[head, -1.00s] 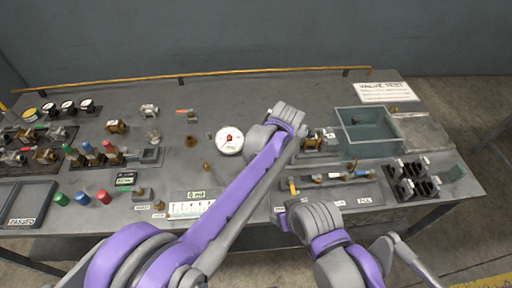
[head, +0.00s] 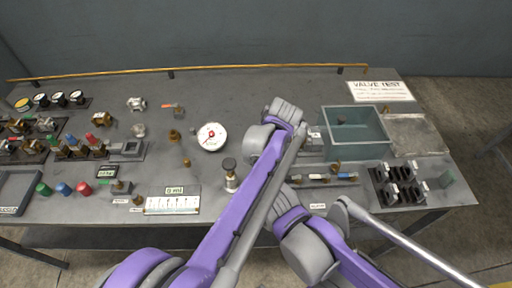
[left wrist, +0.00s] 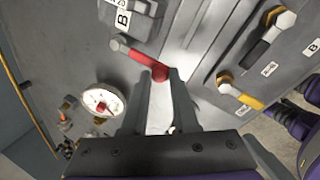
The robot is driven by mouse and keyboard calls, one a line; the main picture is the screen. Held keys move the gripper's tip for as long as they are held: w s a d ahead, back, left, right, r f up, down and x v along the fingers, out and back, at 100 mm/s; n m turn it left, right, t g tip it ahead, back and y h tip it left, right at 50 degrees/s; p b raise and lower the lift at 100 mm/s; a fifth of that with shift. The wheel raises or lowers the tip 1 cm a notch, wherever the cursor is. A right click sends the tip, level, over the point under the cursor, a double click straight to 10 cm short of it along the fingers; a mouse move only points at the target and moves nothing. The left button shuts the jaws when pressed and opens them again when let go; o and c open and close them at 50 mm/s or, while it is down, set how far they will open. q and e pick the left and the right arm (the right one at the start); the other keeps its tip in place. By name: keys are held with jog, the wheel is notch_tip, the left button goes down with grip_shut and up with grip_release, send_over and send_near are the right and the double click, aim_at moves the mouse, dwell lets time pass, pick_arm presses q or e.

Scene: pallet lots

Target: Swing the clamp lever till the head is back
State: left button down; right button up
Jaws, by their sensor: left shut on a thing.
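In the left wrist view, a lever with a red handle (left wrist: 143,59) and a grey metal end lies beside a block marked B. My left gripper (left wrist: 160,76) is at the rounded red tip of this lever, one finger on each side, and is shut on it. In the head view my left arm reaches over the bench and its wrist hides the lever and the fingertips. I cannot make out the clamp's head. My right arm shows at the lower right of the head view; its fingers are hidden.
A round white gauge (head: 211,137) stands left of my left arm, with a black-topped fitting (head: 230,174) below it. A green-grey tray (head: 358,153) is to the right. Valves with yellow (left wrist: 240,97) and black (left wrist: 262,46) handles lie close to the left gripper.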

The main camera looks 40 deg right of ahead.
pick_arm(q)
jog(key=shift+s+f, duration=0.15)
dwell(0.3)
jog(key=c, duration=0.7)
grip_release()
jog(key=v, duration=1.1)
